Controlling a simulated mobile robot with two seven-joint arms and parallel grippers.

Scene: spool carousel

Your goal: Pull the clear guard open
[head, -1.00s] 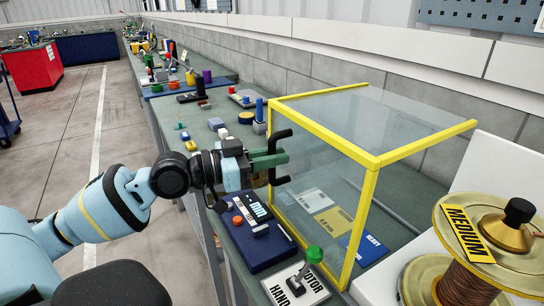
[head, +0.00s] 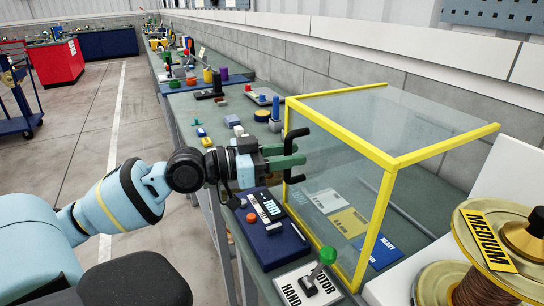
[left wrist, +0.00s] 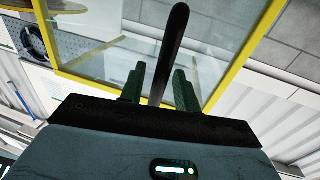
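The clear guard (head: 345,150) is a see-through box with a yellow frame, standing over part of the bench at centre right. A black C-shaped handle (head: 288,179) is on its left side. It also shows in the left wrist view as a dark bar (left wrist: 176,25). My left gripper (head: 297,155) is at the handle, its green fingers apart. In the left wrist view the bar passes between the fingers (left wrist: 159,85), with narrow gaps beside it, so they do not look closed on it. My right gripper is not in view.
A dark blue control box (head: 280,243) with an orange button sits below my gripper. A panel with a green-knobbed lever (head: 327,256) stands in front of the guard. A spool labelled MEDIUM (head: 485,285) is at right.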

